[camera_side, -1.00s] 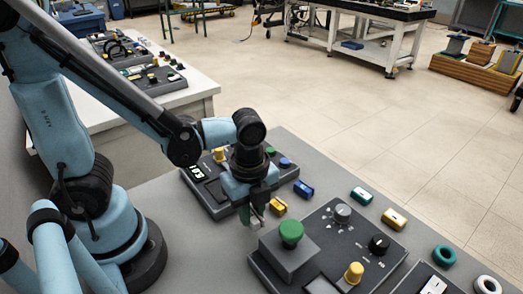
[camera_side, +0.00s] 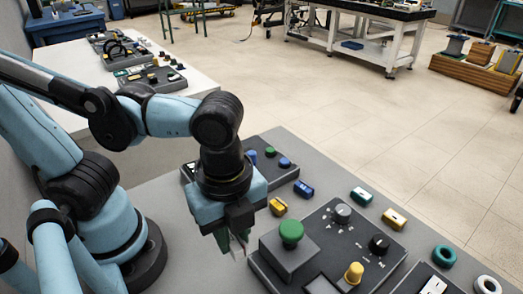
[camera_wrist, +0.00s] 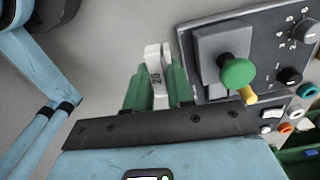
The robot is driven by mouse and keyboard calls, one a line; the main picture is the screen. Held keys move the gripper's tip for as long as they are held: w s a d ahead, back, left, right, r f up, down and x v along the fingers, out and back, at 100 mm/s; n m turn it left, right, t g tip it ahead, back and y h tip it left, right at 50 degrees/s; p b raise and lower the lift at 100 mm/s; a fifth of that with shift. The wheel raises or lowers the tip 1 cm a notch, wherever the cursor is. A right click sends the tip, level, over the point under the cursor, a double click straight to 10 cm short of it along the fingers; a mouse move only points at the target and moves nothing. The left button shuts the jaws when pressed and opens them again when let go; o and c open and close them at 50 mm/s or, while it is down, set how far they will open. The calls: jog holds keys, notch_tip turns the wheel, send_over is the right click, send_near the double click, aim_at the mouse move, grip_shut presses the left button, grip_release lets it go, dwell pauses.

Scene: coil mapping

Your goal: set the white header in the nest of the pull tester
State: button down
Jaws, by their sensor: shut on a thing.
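My gripper (camera_wrist: 158,82) has its green fingers shut on a white piece (camera_wrist: 157,70), which I take to be the white header; it has a dark printed mark. In the side view my gripper (camera_side: 236,244) hangs left of the box with the green button, and the held piece is hard to make out there. A dark grey panel (camera_side: 385,268) carries the box with a green button (camera_side: 291,232), dials and a yellow knob; it also shows in the wrist view (camera_wrist: 262,55). I cannot tell which part is the pull tester's nest.
Yellow (camera_side: 278,206), blue (camera_side: 304,189), teal (camera_side: 362,196) and cream-yellow (camera_side: 395,219) blocks lie on the grey bench (camera_side: 335,190). Teal (camera_side: 444,256) and white (camera_side: 487,285) rings lie at the right. Another dark panel (camera_side: 282,175) stands behind my gripper. The raised green button is close by.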

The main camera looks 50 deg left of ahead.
jog(key=shift+n, duration=0.5)
jog(key=w+a, duration=0.2)
jog(key=a, duration=0.4)
jog(key=w+a, duration=0.3)
jog(key=a, duration=0.3)
jog(key=w+a+f, duration=0.1)
jog(key=w+a, duration=0.1)
jog(key=a, duration=0.4)
jog(key=shift+w+a, duration=0.2)
jog(key=shift+a, duration=0.2)
jog(key=shift+f, duration=2.65)
jog(key=shift+f, duration=0.55)
jog(key=shift+c, duration=2.2)
grip_release()
notch_tip(320, 180, up, 7)
